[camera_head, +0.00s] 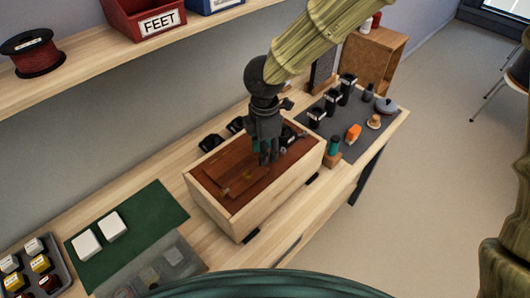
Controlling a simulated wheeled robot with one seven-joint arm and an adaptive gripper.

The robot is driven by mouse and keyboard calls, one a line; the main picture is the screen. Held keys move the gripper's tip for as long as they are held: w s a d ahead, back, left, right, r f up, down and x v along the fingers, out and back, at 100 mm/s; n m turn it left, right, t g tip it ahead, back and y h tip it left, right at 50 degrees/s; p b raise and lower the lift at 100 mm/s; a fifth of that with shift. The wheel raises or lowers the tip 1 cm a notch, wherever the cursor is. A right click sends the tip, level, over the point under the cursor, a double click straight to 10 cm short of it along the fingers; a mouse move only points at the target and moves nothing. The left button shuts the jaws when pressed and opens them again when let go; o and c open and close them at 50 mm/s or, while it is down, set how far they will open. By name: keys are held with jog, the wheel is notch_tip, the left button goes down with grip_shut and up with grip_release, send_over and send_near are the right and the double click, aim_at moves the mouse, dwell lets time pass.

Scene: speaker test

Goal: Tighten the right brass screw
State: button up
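A pale wooden box (236,213) with a reddish-brown recessed top panel (222,168) sits on the bench in the middle of the view. My gripper (268,158) points down over the panel, right of its middle. Its fingertips are close together and low over the panel; I cannot tell whether they touch it. A bit of teal shows by the fingers, too small to tell what it is. Whether the gripper is open or shut is unclear. The right brass screw cannot be made out; the gripper covers part of the panel.
A dark mat (372,150) at right holds several black cups, an orange item (353,132) and a grey round pot (386,106). A teal-topped piece (333,146) stands in a small wooden block beside the box. A green mat (150,212) with white blocks lies left. A shelf (95,62) hangs above.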

notch_tip(320, 180, up, 10)
jog(key=shift+r, duration=0.2)
dwell(0.6)
